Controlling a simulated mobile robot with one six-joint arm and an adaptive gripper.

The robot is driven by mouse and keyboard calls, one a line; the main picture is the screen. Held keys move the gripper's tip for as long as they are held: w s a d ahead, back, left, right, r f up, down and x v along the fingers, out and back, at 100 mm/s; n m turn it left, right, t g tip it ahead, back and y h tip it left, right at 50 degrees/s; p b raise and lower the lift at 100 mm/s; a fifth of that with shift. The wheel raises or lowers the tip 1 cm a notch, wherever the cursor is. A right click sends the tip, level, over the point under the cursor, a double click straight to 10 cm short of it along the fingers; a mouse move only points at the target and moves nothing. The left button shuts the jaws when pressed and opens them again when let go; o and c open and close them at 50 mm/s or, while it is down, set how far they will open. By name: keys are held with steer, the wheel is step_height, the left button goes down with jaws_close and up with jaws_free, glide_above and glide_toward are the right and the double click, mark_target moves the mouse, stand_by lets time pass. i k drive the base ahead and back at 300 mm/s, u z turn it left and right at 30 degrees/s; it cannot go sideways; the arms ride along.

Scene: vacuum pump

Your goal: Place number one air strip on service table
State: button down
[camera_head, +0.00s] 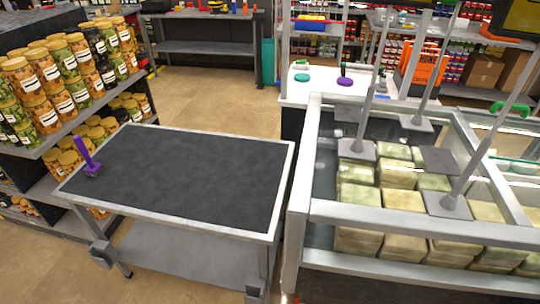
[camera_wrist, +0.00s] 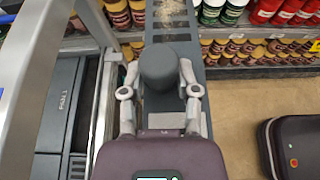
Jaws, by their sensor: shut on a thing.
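My gripper (camera_wrist: 159,78) shows in the wrist view, its two grey fingers on either side of a dark grey rounded cylinder (camera_wrist: 158,62). It is shut on this cylinder. A dark slotted strip (camera_wrist: 172,20) runs up the picture behind the cylinder; I cannot tell whether the two are joined, or which is the number one air strip. In the head view a low table (camera_head: 190,175) with a dark top and pale metal rim stands at left centre; it looks like the service table. A small purple-handled tool (camera_head: 88,155) stands at its left edge. My gripper is out of the head view.
Shelves of jars (camera_head: 62,85) flank the table on the left. A metal-framed case (camera_head: 400,220) with pale blocks and upright grey rods stands close on the right. Most of the table top is bare. In the wrist view a dark case (camera_wrist: 290,145) sits at right.

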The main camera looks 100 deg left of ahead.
mark_target(164, 187)
steer(key=k, duration=1.65)
steer(key=u, duration=0.35)
steer(key=k, duration=1.3)
